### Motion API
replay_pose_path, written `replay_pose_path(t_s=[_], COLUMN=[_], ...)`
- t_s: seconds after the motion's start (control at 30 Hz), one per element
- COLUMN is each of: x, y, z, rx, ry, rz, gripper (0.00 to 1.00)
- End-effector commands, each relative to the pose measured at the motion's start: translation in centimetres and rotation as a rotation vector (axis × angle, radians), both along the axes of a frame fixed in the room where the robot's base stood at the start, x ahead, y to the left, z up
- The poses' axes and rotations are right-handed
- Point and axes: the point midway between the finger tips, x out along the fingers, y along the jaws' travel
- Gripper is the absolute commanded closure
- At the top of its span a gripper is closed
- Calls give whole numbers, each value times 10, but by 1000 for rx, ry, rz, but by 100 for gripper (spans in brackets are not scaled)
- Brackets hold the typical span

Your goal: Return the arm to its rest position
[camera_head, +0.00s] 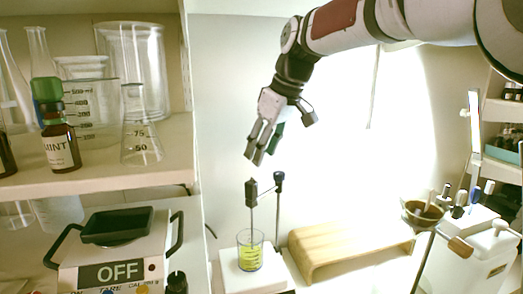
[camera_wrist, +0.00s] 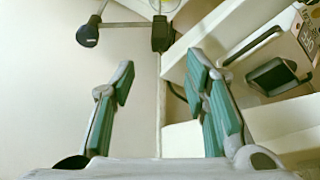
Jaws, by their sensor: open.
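My arm reaches in from the upper right of the head view. My gripper (camera_head: 256,158) points down and slightly left, in the air above the stirrer stand. It is open and empty. In the wrist view my gripper (camera_wrist: 160,85) shows its two green-padded fingers wide apart with nothing between them. The dark top of the stirrer stand shows beyond the fingertips.
A beaker of yellow liquid (camera_head: 250,252) stands on the white stirrer base (camera_head: 232,280). A wooden stand (camera_head: 345,250) is to its right. On the left, a shelf (camera_head: 100,178) holds glassware and a MINT bottle (camera_head: 60,145); a scale reading OFF (camera_head: 110,273) sits below.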

Motion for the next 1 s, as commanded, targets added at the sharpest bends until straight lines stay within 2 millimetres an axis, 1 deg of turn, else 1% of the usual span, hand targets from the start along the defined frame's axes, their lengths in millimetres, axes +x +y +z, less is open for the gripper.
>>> replay_pose_path(t_s=[0.07, 0.17, 0.27, 0.3, 0.47, 0.5, 0.57, 0.6, 0.67, 0.7, 0.8, 0.9, 1.0], x=[-8, -31, -68, -85, -151, -168, -193, -210, -234, -250, -286, -313, -331], y=[-3, -13, -30, -38, -71, -79, -91, -98, -109, -116, -128, -137, -142], z=[2, 5, 6, 6, -2, -5, -12, -17, -27, -33, -53, -70, -84], rx=[-10, -34, -65, -75, -100, -101, -102, -98, -91, -84, -64, -43, -26], ry=[-1, 0, 3, 3, 3, 2, 2, 3, 3, 2, 6, 9, 15], rz=[-15, -65, -148, -186, -347, -386, -445, -484, -542, -580, -662, -724, -766], gripper=[58, 58, 58, 58, 58, 58, 58, 58, 58, 58, 58, 58, 58])
